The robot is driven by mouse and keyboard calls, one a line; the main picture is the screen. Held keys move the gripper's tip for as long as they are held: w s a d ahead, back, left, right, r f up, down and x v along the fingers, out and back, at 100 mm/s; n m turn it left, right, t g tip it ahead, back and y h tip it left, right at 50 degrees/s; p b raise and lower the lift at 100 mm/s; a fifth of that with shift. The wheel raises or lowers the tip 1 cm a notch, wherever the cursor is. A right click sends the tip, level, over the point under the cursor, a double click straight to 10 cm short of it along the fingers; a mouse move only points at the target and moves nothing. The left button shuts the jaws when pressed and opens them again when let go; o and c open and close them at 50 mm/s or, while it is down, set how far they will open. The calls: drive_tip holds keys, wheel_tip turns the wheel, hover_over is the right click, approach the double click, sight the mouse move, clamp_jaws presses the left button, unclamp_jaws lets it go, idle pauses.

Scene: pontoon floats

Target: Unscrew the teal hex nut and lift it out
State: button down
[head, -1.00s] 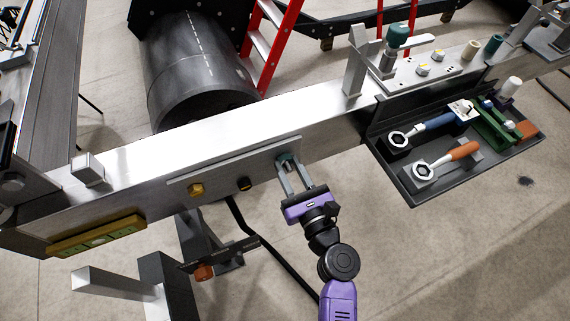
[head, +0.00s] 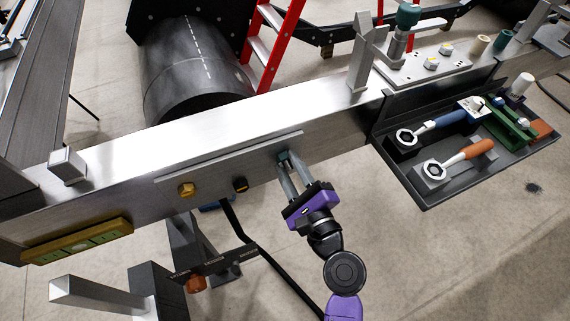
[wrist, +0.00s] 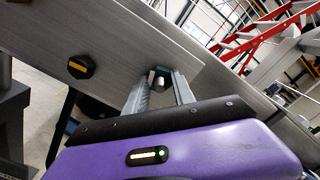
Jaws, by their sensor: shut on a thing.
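The teal hex nut (head: 283,157) sits on the side plate (head: 225,168) of the metal beam, at the plate's right end. My gripper (head: 286,162) reaches up to it from below right, its two fingers shut on the nut. In the wrist view the nut (wrist: 160,73) shows dark teal between the fingertips (wrist: 160,84), with a pale round stud end in its middle. The fingers hide part of the nut. I cannot tell how far it is threaded on.
On the same plate are a yellow hex nut (head: 187,189) and a black one (head: 240,184). A dark tray (head: 440,190) with wrenches hangs at the right. Open floor lies below my gripper.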

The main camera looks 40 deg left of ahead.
drive_tip(key=shift+f+n+b, duration=0.2)
drive_tip(key=shift+n+b, duration=0.4)
drive_tip(key=shift+n, duration=0.5)
drive_tip(key=shift+r+n, duration=0.15)
drive_tip(key=shift+n, duration=0.15)
drive_tip(key=shift+f+n+b, duration=0.25)
drive_tip(key=shift+n+b, duration=0.65)
drive_tip(key=shift+b, duration=0.15)
drive_tip(key=n+b, duration=0.3)
drive_tip(key=n, duration=0.1)
drive_tip(key=shift+b, duration=0.3)
drive_tip(key=n+b, duration=0.4)
drive_tip(key=n, duration=0.1)
drive_tip(key=shift+r+n+b, duration=0.2)
drive_tip(key=shift+n+b, duration=0.15)
drive_tip(key=shift+n, duration=0.25)
